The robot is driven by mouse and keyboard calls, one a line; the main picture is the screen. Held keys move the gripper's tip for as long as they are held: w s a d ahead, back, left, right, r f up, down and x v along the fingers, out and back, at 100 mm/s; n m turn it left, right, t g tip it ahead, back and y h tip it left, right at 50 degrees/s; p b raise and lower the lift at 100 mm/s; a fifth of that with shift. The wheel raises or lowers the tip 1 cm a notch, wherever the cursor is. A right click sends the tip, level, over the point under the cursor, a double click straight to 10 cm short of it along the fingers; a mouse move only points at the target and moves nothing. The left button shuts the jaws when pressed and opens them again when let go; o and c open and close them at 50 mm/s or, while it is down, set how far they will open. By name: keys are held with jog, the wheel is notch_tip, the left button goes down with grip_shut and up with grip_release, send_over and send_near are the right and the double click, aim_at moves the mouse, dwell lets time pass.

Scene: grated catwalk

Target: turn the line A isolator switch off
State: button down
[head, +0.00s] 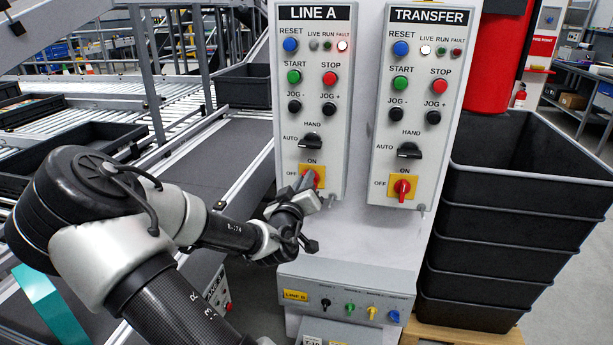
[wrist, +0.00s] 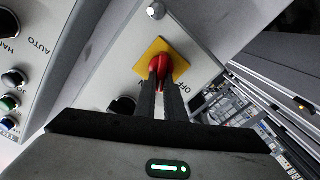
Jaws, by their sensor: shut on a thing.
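The line A isolator switch is a red knob on a yellow plate (head: 319,171), low on the LINE A panel (head: 285,100), with ON above and OFF to its left. My gripper (head: 308,182) reaches it from below left and covers much of it. In the wrist view the fingers of my gripper (wrist: 161,86) are shut on the red knob (wrist: 159,64), in front of its yellow plate (wrist: 173,47). The knob's exact angle is hard to tell. On the LINE A panel the FAULT lamp (head: 342,45) glows; the LIVE lamp (head: 313,45) looks dark.
The TRANSFER panel (head: 380,125) stands to the right, with a similar red isolator (head: 402,187) and a lit LIVE lamp (head: 425,50). A LINE B box (head: 345,288) with several small knobs sits below. Stacked black crates (head: 520,210) stand right; a conveyor (head: 235,140) runs left.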

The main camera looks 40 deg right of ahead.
jog(key=n+p, duration=0.1)
jog(key=n, duration=0.2)
jog(key=f+n, duration=0.1)
jog(key=n, duration=0.3)
jog(key=n+p, duration=0.1)
jog(key=n, duration=0.3)
jog(key=shift+w+a+f+p, duration=0.15)
jog(key=shift+w+a+p, duration=0.05)
jog(key=shift+w+p, duration=0.1)
jog(key=shift+n, duration=0.4)
jog(key=c, duration=1.8)
grip_release()
jog(key=shift+c, duration=0.2)
